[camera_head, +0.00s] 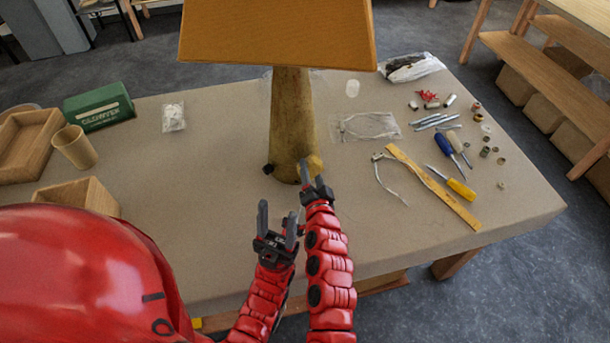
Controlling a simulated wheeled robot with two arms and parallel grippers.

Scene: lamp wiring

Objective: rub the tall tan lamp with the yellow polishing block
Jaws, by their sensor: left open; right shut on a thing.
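The tall tan lamp (291,118) stands upright on the table, with a wide orange-tan shade (278,32) that runs out of the top of the picture. My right gripper (311,180) is at the lower right of the lamp's base, shut on the yellow polishing block (315,163). The block is small and partly hidden by the fingers. It appears against the lamp's lower right side; I cannot tell for sure that they touch. My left gripper (277,222) is open and empty, in front of the lamp and below the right gripper.
The table (400,240) has clear room at front. At right lie a wooden ruler (433,187), screwdrivers (452,181) and several small metal parts. A clear bag (365,126) lies behind. At left are a green box (99,107), a wooden cup (74,147) and wooden trays (78,195).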

